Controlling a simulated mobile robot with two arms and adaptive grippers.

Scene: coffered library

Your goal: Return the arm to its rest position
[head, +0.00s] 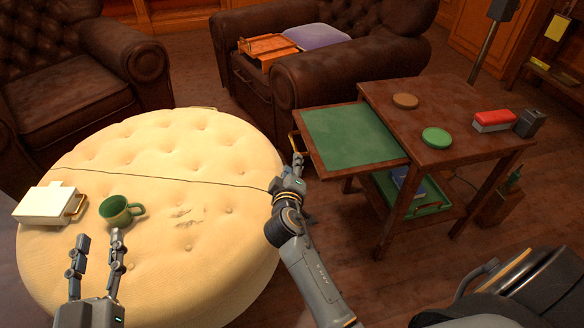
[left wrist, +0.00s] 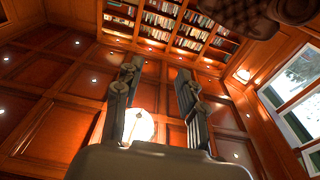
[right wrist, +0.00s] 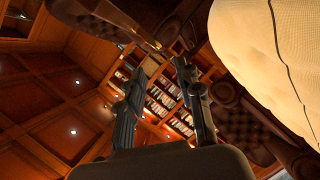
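My right arm reaches forward in the head view. Its gripper (head: 298,165) is beside the front of the pulled-out green-lined drawer (head: 350,135), just below the brass drawer handle (head: 294,142). In the right wrist view the right gripper's fingers (right wrist: 167,62) are apart, with nothing visible held between them. Whether a finger touches the handle cannot be told. My left gripper (head: 99,240) is open and empty over the near part of the cream tufted ottoman (head: 200,240), in front of the green mug (head: 116,211). The left wrist view also shows its fingers (left wrist: 158,68) spread.
The wooden side table (head: 450,165) holds a brown coaster (head: 405,101), a green coaster (head: 436,138), a red-topped block (head: 492,119) and a dark box (head: 530,123). A white box (head: 45,204) is on the ottoman's left. Leather armchairs (head: 85,80) stand behind. Floor shows between ottoman and table.

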